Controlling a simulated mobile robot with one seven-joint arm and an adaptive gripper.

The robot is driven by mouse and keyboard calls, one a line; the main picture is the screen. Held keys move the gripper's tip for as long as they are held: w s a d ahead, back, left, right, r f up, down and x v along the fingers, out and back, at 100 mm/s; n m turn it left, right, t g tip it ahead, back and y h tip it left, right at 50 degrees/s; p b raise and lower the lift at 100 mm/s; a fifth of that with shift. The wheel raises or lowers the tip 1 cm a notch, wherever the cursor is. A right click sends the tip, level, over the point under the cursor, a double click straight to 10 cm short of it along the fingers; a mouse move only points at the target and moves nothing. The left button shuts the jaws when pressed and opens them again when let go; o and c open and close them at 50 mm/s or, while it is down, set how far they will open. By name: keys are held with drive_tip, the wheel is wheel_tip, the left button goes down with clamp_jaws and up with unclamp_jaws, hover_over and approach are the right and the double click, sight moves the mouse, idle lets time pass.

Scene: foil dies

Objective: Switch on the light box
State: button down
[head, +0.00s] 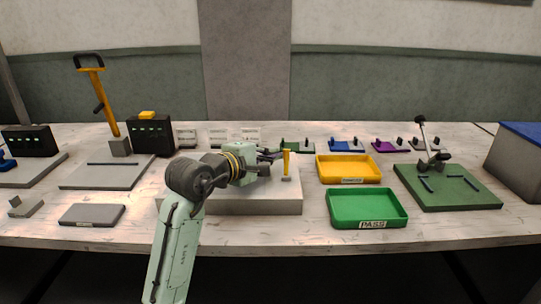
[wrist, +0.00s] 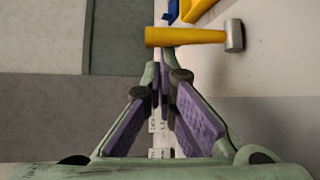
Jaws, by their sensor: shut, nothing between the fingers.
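A low, pale grey box (head: 250,205), which looks like the light box, sits at the middle of the table, partly covered by my arm. Its top shows no clear glow. An upright yellow lever (head: 286,163) on a small grey base stands at the box's right end. The yellow lever (wrist: 185,36) crosses the top of the wrist view, with its grey metal base at the right. My gripper (head: 276,155) is shut and empty, just left of the lever in the head view. In the wrist view my gripper (wrist: 165,78) points at the lever; contact is unclear.
A yellow tray (head: 348,169) and a green tray (head: 366,208) lie right of the box. A green board (head: 460,190) with a dark lever is farther right. A tall orange-handled press (head: 104,104) stands left. Small coloured fixtures (head: 345,145) and white cards (head: 218,136) line the back.

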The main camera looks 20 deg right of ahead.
drive_tip(key=shift+s+a+r+m+t+h+b, duration=0.1)
drive_tip(key=shift+s+m+t+h+b, duration=0.3)
drive_tip(key=shift+t+h+b, duration=0.25)
drive_tip(key=s+m+t+h+b, duration=0.1)
drive_tip(key=b, duration=0.2)
drive_tip(key=shift+s+a+m, duration=0.15)
drive_tip(key=shift+s+m, duration=0.05)
drive_tip(key=shift+m, duration=0.1)
drive_tip(key=shift+s+a+m+t+h+b, duration=0.1)
drive_tip(key=shift+s+m+t+h+b, duration=0.15)
drive_tip(key=shift+h+b, duration=0.25)
drive_tip(key=shift+s+m+h+b, duration=0.15)
drive_tip(key=shift+m+h+b, duration=0.2)
drive_tip(key=shift+b, duration=0.15)
drive_tip(key=shift+r, duration=0.2)
drive_tip(key=v, duration=1.2)
